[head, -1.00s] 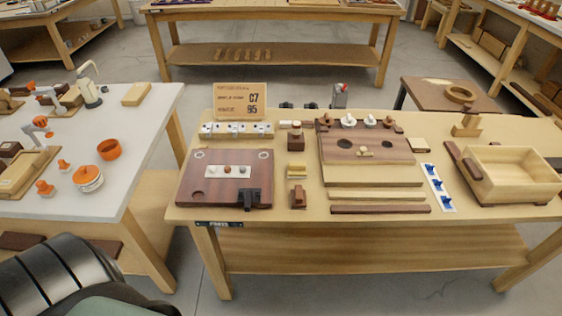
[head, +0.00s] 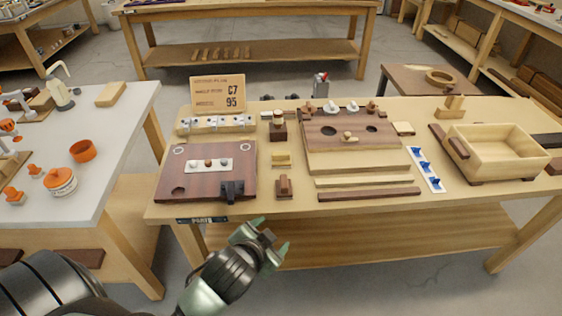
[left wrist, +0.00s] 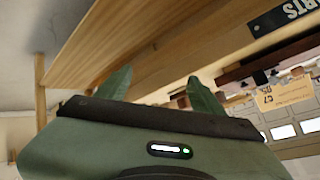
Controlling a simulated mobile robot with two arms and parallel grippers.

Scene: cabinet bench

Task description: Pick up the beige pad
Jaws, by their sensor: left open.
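A small beige square pad (head: 403,128) lies flat on the wooden bench, just right of the raised brown board. A larger beige block (head: 111,94) lies on the white table at the left; I cannot tell for certain which of the two is the beige pad. My left gripper (head: 270,240) is open and empty in front of the bench's front edge, well short of both. In the left wrist view its two green fingers (left wrist: 160,78) stand apart, with the bench edge and shelf beyond them. My right gripper is not in view.
The bench (head: 335,204) holds a dark red-brown board (head: 180,185), a raised brown board (head: 340,150), a sign (head: 218,93), a strip with blue pieces (head: 427,170) and an open wooden box (head: 495,158). The white table (head: 105,185) holds orange pieces. Bare floor lies before the bench.

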